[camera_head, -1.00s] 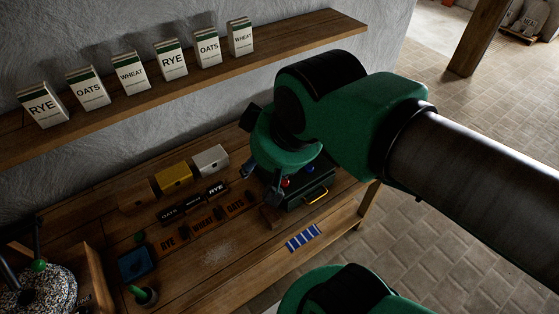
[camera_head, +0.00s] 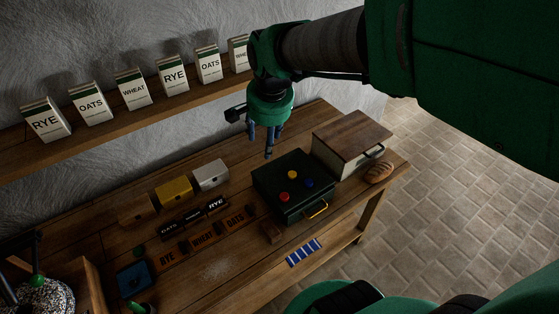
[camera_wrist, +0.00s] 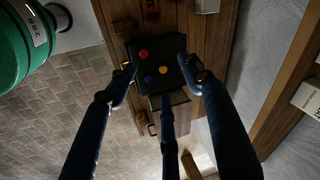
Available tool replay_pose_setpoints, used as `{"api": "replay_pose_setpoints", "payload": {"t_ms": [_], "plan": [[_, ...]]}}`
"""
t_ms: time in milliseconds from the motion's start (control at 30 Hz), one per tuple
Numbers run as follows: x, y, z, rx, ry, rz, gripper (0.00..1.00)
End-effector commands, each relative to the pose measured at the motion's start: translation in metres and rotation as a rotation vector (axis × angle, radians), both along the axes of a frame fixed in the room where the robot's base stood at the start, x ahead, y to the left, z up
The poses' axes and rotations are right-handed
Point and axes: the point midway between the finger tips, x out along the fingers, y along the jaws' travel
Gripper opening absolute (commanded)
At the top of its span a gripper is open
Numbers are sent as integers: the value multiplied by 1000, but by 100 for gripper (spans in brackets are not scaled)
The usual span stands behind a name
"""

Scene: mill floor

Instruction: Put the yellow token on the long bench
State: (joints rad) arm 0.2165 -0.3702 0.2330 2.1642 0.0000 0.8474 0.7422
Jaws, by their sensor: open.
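The yellow token (camera_head: 292,174) lies on top of a dark green box (camera_head: 268,181) with a brass handle, beside a red token (camera_head: 284,197) and a blue token (camera_head: 308,184). The box stands on the long wooden bench (camera_head: 235,252). My gripper (camera_head: 265,143) is above the back of the box, empty and clear of the tokens. In the wrist view, the yellow token (camera_wrist: 163,70) shows between the spread dark fingers of my gripper (camera_wrist: 160,85). Nothing hides it there.
Labelled blocks, small brass and silver boxes (camera_head: 210,174) and a blue striped cloth (camera_head: 303,251) lie on the bench. A shelf with cartons (camera_head: 173,74) runs above.

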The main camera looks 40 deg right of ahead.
Motion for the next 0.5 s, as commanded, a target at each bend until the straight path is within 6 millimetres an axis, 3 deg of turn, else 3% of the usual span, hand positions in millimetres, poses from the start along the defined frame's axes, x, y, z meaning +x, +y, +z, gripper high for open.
{"api": "replay_pose_setpoints", "payload": {"t_ms": [200, 500], "plan": [[39, -46, -43, 71, 62, -299, 51], [76, -113, -117, 147, 136, -717, 51]]}}
